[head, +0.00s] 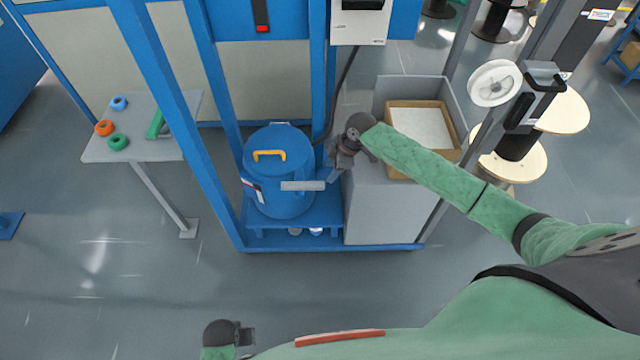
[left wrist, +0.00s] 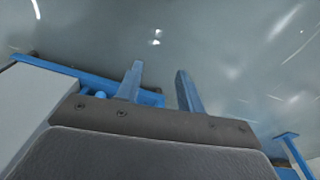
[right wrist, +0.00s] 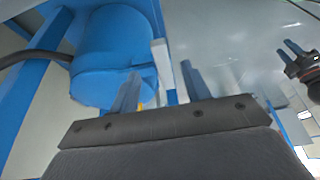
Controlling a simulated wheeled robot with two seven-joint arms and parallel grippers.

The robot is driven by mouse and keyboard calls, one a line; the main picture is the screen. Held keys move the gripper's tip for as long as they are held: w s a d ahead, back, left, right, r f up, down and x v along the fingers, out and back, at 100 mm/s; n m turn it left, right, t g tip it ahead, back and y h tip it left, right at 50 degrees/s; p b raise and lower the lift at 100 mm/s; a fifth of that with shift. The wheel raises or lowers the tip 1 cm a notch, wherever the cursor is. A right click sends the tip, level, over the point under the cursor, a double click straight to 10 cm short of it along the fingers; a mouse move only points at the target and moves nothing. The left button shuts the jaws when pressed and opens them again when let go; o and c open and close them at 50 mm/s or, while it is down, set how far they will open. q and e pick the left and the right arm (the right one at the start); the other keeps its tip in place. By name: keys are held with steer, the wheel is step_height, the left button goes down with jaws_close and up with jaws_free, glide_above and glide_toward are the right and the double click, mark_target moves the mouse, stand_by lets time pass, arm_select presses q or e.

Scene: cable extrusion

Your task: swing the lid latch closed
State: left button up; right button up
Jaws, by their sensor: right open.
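The blue drum (head: 275,205) stands upright in the blue frame, with a yellow handle (head: 269,155) on its lid. A light grey latch bar (head: 303,186) sticks out to the right across the drum's front; it also shows in the right wrist view (right wrist: 161,62). My right gripper (head: 333,176) is open and empty beside the bar's right end. In the right wrist view (right wrist: 160,84) the bar appears beyond and between the fingertips; I cannot tell whether they touch. My left gripper (head: 248,337) is open and empty, low over the floor; its fingers show apart in the left wrist view (left wrist: 158,85).
A grey cabinet (head: 370,215) stands right of the drum, with a cardboard box (head: 455,150) on top. A black cable (head: 340,90) hangs behind. Blue frame posts (head: 175,100) rise left of the drum. A side table (head: 95,150) holds coloured rings. The front floor is clear.

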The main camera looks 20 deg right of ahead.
mark_target(321, 184)
steer(key=p+x, duration=0.1)
steer(key=x, duration=0.5)
steer(key=shift+a+r+p, duration=0.1)
steer(key=shift+p, duration=0.3)
arm_select(q)
step_height(321, 184, down, 8)
steer(key=s+a, duration=0.1)
steer(key=s, duration=0.1)
steer(key=shift+a+r, duration=0.15)
steer(key=shift+r, duration=0.05)
arm_select(e)
steer(key=shift+x, duration=0.9)
jaws_close()
